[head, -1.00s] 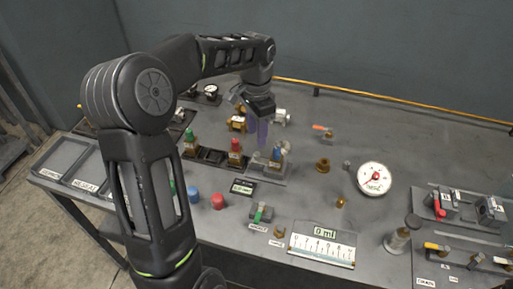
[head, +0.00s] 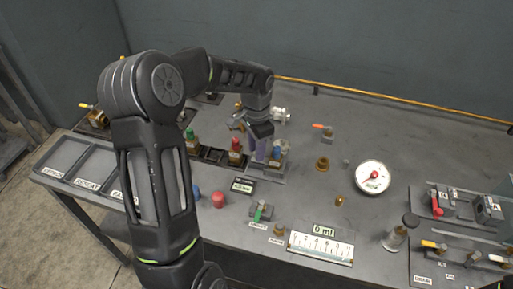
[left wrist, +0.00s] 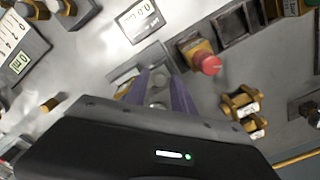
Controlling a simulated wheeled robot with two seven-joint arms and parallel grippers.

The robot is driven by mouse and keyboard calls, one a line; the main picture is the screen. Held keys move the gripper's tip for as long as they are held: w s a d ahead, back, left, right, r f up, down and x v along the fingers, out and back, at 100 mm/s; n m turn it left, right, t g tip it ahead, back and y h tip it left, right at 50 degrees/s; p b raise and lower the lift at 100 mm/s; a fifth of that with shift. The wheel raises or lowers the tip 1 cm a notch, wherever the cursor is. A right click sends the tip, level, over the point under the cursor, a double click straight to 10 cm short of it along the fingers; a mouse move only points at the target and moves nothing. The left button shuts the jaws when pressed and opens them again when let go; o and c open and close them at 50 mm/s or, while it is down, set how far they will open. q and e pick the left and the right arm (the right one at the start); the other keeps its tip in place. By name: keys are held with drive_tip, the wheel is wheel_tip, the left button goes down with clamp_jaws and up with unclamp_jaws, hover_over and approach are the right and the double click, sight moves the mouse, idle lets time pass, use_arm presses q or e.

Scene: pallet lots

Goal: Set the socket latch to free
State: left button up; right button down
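The left gripper (head: 262,152), with purple fingers, points down at a small grey socket fixture (head: 267,176) near the middle of the bench. In the left wrist view its fingers (left wrist: 160,90) are apart, with a small round silver part showing between them; I cannot tell whether they touch it. A valve-like piece with a blue top (head: 276,153) stands at the fixture, right beside the fingers. The fingers and hand cover much of the fixture, so the latch and its setting cannot be made out. The right gripper is not in view.
A red-topped piece (head: 235,146) and a green-topped piece (head: 190,134) stand in a dark rack to the left. A display (head: 243,187) sits in front. Labelled trays (head: 62,158) lie at the left edge.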

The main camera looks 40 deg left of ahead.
use_arm(q)
clamp_jaws()
idle(1.1)
